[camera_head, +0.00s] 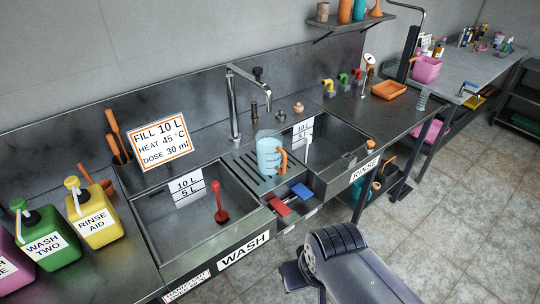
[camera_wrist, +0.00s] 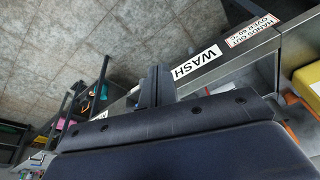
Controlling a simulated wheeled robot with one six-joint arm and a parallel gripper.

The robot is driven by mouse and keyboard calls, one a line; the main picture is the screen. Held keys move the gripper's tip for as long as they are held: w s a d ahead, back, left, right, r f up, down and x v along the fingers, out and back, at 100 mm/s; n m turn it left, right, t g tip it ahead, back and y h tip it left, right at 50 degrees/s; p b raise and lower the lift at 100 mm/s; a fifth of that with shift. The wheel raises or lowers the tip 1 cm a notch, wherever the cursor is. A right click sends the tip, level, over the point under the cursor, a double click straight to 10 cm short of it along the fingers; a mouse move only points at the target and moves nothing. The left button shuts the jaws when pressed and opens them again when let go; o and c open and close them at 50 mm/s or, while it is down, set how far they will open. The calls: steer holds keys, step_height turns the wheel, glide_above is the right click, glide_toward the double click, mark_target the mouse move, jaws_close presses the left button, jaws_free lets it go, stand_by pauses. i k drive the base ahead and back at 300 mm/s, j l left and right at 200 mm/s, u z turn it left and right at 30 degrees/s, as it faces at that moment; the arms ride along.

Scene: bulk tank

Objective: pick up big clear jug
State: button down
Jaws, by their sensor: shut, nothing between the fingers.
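The big clear jug (camera_head: 269,155) stands upright on the ribbed drainer between the two sinks in the head view. It looks pale blue and see-through, with an orange handle on its right side. The jug does not show in the wrist view. My gripper (camera_wrist: 157,84) is shut and empty in the wrist view, in front of the bench edge by the WASH label. In the head view my arm is low at the bottom, on the near side of the bench and well apart from the jug.
The wash sink (camera_head: 205,220) holds a red tool (camera_head: 221,205). A tall tap (camera_head: 235,105) rises behind the jug. The rinse sink (camera_head: 335,150) lies to the right. Red and blue pedals or handles (camera_head: 290,200) stick out below the drainer. Yellow (camera_head: 93,215) and green (camera_head: 45,240) canisters stand left.

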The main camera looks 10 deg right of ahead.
mark_target(269, 143)
steer(key=i+l+u, duration=0.1)
steer(key=i+l, duration=0.2)
steer(key=i, duration=0.15)
steer(key=i+l+u, duration=0.1)
steer(key=i+l, duration=0.2)
steer(key=i, duration=0.1)
